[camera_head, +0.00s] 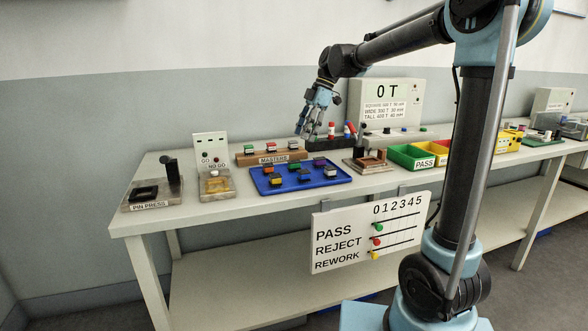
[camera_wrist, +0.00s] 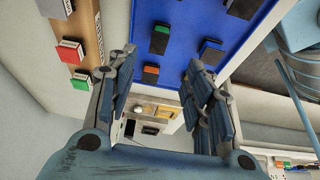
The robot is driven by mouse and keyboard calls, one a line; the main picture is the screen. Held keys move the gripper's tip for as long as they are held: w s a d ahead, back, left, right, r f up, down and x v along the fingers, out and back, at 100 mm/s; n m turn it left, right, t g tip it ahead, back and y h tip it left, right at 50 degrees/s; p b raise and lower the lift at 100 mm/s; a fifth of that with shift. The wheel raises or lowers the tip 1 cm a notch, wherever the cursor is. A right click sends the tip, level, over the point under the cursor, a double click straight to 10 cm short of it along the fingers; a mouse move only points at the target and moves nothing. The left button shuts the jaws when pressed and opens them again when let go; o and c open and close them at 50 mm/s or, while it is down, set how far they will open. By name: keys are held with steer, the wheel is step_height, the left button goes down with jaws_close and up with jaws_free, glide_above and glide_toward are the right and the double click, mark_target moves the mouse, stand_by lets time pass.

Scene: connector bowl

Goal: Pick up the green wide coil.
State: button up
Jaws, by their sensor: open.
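My gripper (camera_head: 305,124) hangs above the back of the bench, over the blue tray's far side. In the wrist view its fingers (camera_wrist: 163,68) are apart with nothing between them. A small dark coil with a green top (camera_wrist: 161,30) lies on the blue tray, beyond the fingertips. An orange-topped coil (camera_wrist: 151,70) lies on the tray between the fingers' outlines, further below. Another green-topped piece (camera_wrist: 80,82) sits on the wooden masters rack, left of the fingers. I cannot tell from these views which green piece is the wide one.
The blue tray (camera_head: 262,190) holds several coils with small gaps. The wooden masters rack (camera_head: 243,159) stands behind it. A dark rack with coloured pegs (camera_head: 315,143) is near my gripper. Green, red and yellow bins (camera_head: 405,161) stand to the right; gauges and a pin press (camera_head: 150,195) to the left.

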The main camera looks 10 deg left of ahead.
glide_above(295, 161)
steer(key=d, duration=0.2)
steer(key=f, duration=0.5)
steer(key=shift+w+a, duration=0.1)
steer(key=shift+w, duration=0.2)
steer(key=shift+w+x, duration=0.15)
steer(key=shift+x, duration=1.2)
steer(key=shift+w+x, duration=0.1)
steer(key=shift+x, duration=1.25)
steer(key=shift+f, duration=0.1)
jaws_close()
